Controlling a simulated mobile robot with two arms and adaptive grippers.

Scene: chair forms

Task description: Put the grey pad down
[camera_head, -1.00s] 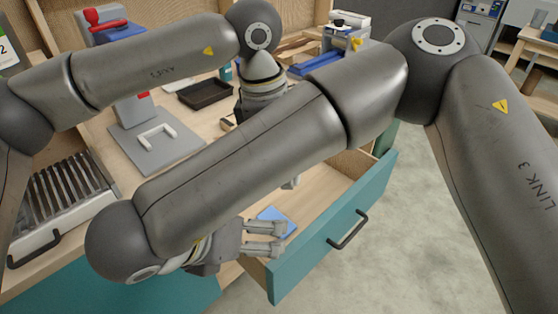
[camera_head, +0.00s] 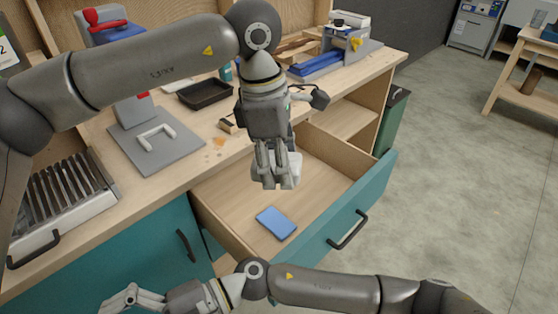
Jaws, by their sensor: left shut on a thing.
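My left gripper (camera_head: 275,182) points down over the open drawer and is shut on the grey pad (camera_head: 294,168). Only a pale part of the pad shows beside and behind the fingers, which hide the rest. Fingers and pad appear above the drawer floor; the exact height is hard to judge. The teal-fronted drawer (camera_head: 345,215) is pulled out. A blue pad (camera_head: 276,222) lies flat on its floor near the front, apart from the gripper. My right gripper (camera_head: 125,302) is at the bottom left, in front of the cabinet, open and empty.
The wooden bench holds a black tray (camera_head: 205,93), a grey plate with a white handle-like piece (camera_head: 155,145) and a blue vise-like tool (camera_head: 318,62). A slatted rack (camera_head: 62,195) is at the left. The drawer floor around the blue pad is bare. Open floor lies at the right.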

